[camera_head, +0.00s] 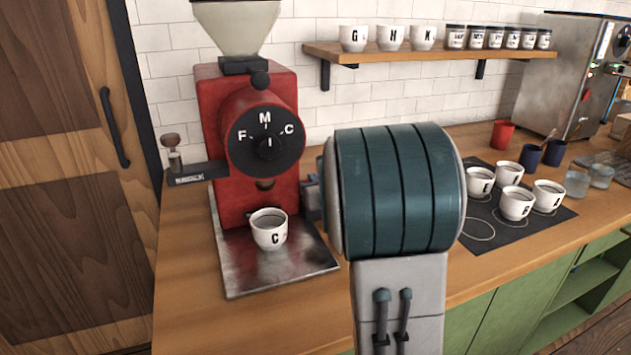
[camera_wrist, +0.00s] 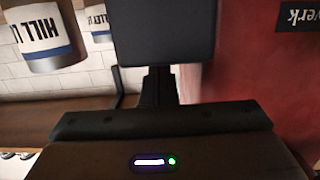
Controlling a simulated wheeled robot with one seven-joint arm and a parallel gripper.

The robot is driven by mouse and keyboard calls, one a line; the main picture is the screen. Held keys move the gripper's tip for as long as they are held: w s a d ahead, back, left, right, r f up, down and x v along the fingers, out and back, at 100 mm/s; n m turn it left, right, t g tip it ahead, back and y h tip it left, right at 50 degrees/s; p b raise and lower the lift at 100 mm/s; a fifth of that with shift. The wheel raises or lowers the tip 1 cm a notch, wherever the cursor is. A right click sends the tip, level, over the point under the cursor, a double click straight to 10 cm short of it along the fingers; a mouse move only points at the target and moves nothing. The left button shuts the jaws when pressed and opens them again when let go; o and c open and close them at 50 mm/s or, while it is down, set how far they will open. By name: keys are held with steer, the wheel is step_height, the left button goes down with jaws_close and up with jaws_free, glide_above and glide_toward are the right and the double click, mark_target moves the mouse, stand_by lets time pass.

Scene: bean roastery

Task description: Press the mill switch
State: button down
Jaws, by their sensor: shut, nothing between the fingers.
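The mill is the tall red grinder (camera_head: 215,100) at the left of the worktop, with a clear hopper on top. Its black dial (camera_head: 266,140) carries F, M and C. I cannot make out a separate switch; my arm covers part of the mill's right side in the head view. My gripper (camera_wrist: 165,40) shows in the wrist view as shut dark fingers with nothing held. The mill's red side (camera_wrist: 245,75) stands close at the right there, with a dark nameplate (camera_wrist: 297,16) upside down. In the head view my gripper is mostly hidden behind my arm.
A cup marked C (camera_head: 269,231) stands on the mill's metal tray (camera_head: 275,275). A wall shelf (camera_head: 430,52) holds cups and jars. Labelled canisters (camera_wrist: 45,40) show in the wrist view. More cups stand on a dark mat (camera_head: 482,243) at right.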

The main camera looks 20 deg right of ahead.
steer(key=shift+p, duration=0.5)
steer(key=shift+w+g+p, duration=0.1)
steer(key=shift+g+p, duration=0.4)
steer(key=shift+f+b, duration=0.25)
steer(key=shift+b, duration=0.1)
steer(key=r+p, duration=0.1)
steer(key=r, duration=0.1)
steer(key=r+p, duration=0.2)
steer(key=shift+w+r, duration=0.2)
steer(key=shift+r, duration=0.15)
steer(key=r+v, duration=0.1)
steer(key=v, duration=0.8)
steer(key=shift+s, duration=0.25)
